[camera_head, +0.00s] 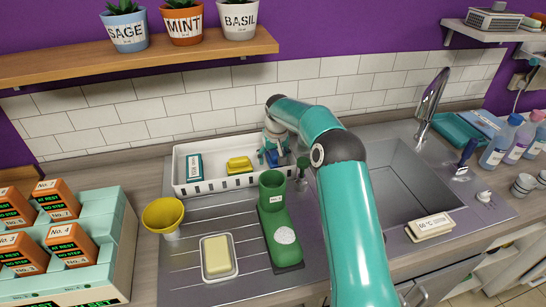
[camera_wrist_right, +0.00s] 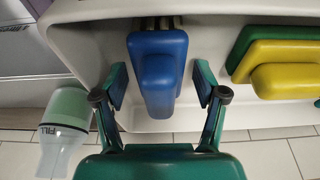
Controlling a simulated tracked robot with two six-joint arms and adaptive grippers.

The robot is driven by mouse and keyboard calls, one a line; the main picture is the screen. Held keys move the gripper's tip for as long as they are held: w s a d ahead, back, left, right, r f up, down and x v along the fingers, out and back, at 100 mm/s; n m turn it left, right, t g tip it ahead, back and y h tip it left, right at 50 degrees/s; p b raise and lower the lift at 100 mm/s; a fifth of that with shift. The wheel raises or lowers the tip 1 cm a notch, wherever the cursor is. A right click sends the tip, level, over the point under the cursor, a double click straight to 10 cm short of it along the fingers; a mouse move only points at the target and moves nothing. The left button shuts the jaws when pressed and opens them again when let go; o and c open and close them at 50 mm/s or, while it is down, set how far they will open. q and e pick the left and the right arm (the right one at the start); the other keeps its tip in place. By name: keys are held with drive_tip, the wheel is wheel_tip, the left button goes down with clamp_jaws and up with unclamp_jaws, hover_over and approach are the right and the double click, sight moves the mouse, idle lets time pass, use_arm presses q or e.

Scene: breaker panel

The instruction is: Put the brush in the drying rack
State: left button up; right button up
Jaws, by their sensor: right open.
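The brush (camera_wrist_right: 158,70), a blue block with grey bristle-like parts at one end, lies inside the white drying rack (camera_head: 215,184). In the head view only a bit of blue (camera_head: 271,158) shows beneath my right gripper (camera_head: 272,153). In the right wrist view my right gripper (camera_wrist_right: 160,92) is open, with one teal finger on each side of the brush. Small gaps show between the fingers and the brush. The rack's pale wall also shows in the wrist view (camera_wrist_right: 85,42). My left gripper is not in view.
The rack also holds a yellow-and-green sponge (camera_head: 240,165) and a teal box (camera_head: 194,166). A green boot-shaped thing (camera_head: 271,219) stands in front, and a soap dispenser (camera_head: 302,165) is close on the right. The sink (camera_head: 400,185) lies right; a shelf with pots (camera_head: 150,56) is above.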

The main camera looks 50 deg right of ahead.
drive_tip(key=b+v, duration=0.1)
drive_tip(key=v, duration=1.1)
drive_tip(key=shift+r, duration=0.15)
